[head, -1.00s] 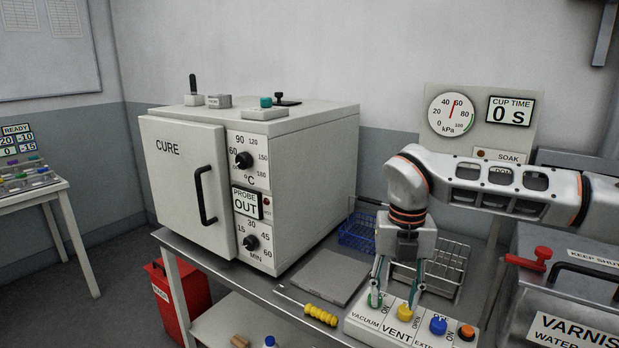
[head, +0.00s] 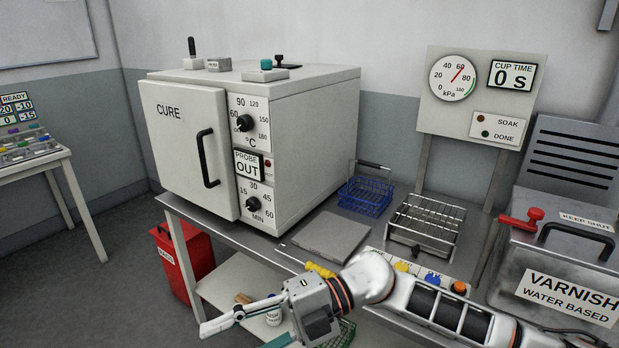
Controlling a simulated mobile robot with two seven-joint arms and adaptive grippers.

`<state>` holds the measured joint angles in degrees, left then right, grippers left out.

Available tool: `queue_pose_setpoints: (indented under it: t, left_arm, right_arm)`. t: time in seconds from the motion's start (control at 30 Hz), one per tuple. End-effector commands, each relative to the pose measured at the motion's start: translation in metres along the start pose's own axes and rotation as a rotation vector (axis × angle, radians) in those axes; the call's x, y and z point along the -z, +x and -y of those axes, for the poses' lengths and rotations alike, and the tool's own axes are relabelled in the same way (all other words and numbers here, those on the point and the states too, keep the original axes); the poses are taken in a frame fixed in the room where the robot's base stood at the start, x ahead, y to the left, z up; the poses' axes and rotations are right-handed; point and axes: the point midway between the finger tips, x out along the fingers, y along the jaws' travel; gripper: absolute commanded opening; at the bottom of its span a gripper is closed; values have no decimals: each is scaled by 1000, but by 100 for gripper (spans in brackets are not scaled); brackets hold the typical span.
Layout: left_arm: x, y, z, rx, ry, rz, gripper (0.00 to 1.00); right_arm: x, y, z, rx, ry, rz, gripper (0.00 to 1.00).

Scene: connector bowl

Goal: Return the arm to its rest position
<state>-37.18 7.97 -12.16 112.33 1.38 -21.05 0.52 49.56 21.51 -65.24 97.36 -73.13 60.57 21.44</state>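My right arm comes in from the lower right and reaches across in front of the bench. Its gripper (head: 252,329) points left at the bottom of the view, over the front edge of the bench and the lower shelf. The two fingers are spread apart with nothing visible between them. The lower finger is partly cut off by the picture's edge. The arm hides much of the button panel (head: 375,257), leaving a yellow, a blue and an orange knob showing. My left gripper is not in view.
A cure oven (head: 313,145) with a closed door stands on the bench (head: 228,226). A blue basket (head: 365,197), a wire rack (head: 427,222) and a flat grey plate (head: 331,236) lie behind the arm. A varnish tank (head: 511,270) stands right. A red bin (head: 190,260) is below left.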

Motion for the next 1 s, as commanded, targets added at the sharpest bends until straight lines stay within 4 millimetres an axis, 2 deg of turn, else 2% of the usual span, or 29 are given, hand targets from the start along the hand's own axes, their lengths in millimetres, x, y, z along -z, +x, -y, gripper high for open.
queue_pose_setpoints:
  t: [0.1, 0.23, 0.37, 0.47, 0.57, 0.67, 0.73, 0.87, 1.0]
  left_arm:
    - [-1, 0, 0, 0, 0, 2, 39]
    - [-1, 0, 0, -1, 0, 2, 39]
    - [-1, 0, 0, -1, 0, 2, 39]
    - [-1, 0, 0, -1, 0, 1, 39]
    - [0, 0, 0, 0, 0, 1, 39]
    - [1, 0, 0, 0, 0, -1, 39]
    - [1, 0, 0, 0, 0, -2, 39]
    - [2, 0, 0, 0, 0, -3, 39]
    - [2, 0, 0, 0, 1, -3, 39]
  right_arm:
    - [0, 5, -23, -249, 59, 39, 42]
    - [-14, -10, -42, -499, 143, 128, 42]
    - [-36, -42, -40, -721, 258, 257, 42]
    - [-56, -72, -22, -869, 365, 378, 42]
    - [-73, -105, 11, -993, 486, 514, 42]
    - [-85, -138, 59, -1090, 622, 662, 42]
    - [-88, -159, 100, -1141, 724, 773, 42]
    - [-80, -191, 185, -1197, 917, 967, 42]
    - [-53, -213, 275, -1208, 1117, 1152, 42]
